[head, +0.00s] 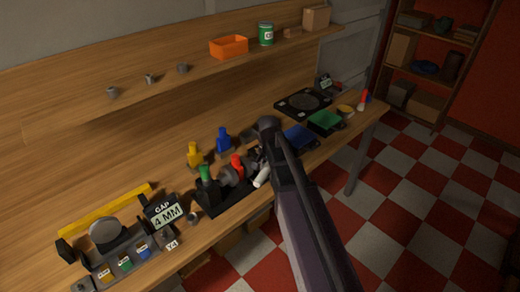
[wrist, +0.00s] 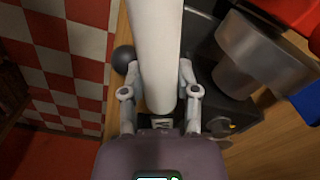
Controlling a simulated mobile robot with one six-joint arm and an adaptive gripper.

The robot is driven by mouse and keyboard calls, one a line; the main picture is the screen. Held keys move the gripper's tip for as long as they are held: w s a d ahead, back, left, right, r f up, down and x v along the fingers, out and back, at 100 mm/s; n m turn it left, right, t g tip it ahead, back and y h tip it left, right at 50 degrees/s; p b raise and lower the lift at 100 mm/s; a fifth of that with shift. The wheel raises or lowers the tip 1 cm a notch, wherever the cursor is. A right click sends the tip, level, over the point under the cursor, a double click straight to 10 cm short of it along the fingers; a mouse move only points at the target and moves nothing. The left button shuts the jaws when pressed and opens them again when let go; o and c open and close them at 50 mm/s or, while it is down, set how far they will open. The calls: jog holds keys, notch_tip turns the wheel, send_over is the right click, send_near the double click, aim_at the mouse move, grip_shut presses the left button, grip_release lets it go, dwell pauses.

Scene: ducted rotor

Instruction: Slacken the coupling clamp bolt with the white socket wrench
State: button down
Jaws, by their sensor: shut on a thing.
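The white socket wrench (wrist: 155,45) fills the top middle of the wrist view as a thick white cylinder. My gripper (wrist: 159,72) is shut on it, one finger on each side. In the head view its white body (head: 262,177) shows at the right end of the dark rotor fixture, partly behind my arm. A grey metal round part (wrist: 250,45), perhaps of the coupling, stands to the right of the wrench in the wrist view, apart from my fingers. I cannot make out the clamp bolt, or whether the wrench touches it.
The dark fixture (head: 222,203) carries green and red-topped parts. Yellow (head: 194,157) and blue (head: 223,141) handled items stand behind it. A blue tray (head: 300,137) and green tray (head: 324,121) lie to the right. A "GAP 4 MM" sign (head: 164,212) stands left. A shelf (head: 190,79) runs above.

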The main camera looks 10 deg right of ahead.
jog(key=shift+a, duration=0.25)
jog(key=shift+r, duration=0.15)
notch_tip(320, 180, up, 5)
jog(key=p, duration=0.5)
jog(key=shift+s+a, duration=0.1)
